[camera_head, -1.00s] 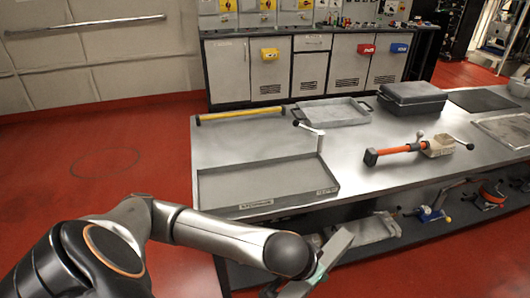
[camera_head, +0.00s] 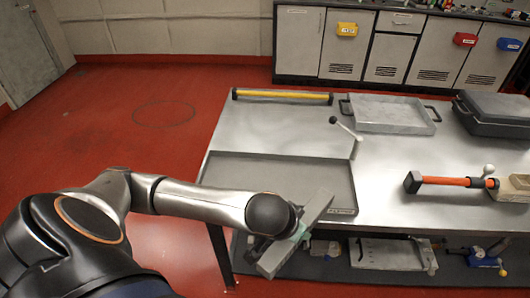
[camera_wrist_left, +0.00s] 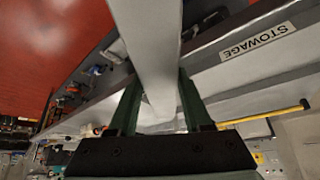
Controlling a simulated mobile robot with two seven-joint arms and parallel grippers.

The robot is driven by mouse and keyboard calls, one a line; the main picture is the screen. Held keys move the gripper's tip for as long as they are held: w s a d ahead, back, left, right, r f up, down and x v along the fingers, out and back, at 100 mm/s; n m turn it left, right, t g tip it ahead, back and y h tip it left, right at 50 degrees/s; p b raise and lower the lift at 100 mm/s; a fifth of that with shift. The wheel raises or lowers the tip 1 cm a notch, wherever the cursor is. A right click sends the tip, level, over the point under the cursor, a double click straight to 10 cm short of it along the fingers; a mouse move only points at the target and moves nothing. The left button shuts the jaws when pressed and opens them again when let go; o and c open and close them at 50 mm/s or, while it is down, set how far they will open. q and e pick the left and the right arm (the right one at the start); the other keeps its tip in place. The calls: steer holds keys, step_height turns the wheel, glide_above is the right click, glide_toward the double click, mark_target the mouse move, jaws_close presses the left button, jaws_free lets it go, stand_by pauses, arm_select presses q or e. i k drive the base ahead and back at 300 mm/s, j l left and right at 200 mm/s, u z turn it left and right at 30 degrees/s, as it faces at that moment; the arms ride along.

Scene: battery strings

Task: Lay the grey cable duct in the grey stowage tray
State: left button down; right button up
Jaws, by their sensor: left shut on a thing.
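The grey cable duct (camera_head: 316,209) is a long straight bar, held tilted in my left gripper (camera_head: 296,235) by the front edge of the table. In the left wrist view the duct (camera_wrist_left: 152,45) runs between the two green fingers of my left gripper (camera_wrist_left: 158,108), which is shut on it. The grey stowage tray (camera_head: 285,172) is wide and shallow and lies on the table just behind the duct. Its wall with the STOWAGE label also shows in the left wrist view (camera_wrist_left: 225,48). My arm and the duct hide part of the tray's front. My right gripper is out of view.
A yellow bar (camera_head: 283,96) lies along the table's back left edge. A lever with a black knob (camera_head: 345,127) rises beside the tray's back right corner. A smaller handled tray (camera_head: 392,114), a black case (camera_head: 497,115) and an orange-handled tool (camera_head: 446,181) lie further right.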

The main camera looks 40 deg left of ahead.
mark_target(277, 182)
steer(key=i+l+u, duration=0.25)
steer(key=u, duration=0.15)
steer(key=i+l+u, duration=0.2)
steer(key=u, duration=0.15)
steer(key=i+l+u, duration=0.2)
steer(key=l+u, duration=0.2)
steer(key=l, duration=0.25)
steer(key=i+l+u, duration=0.15)
steer(key=l, duration=0.2)
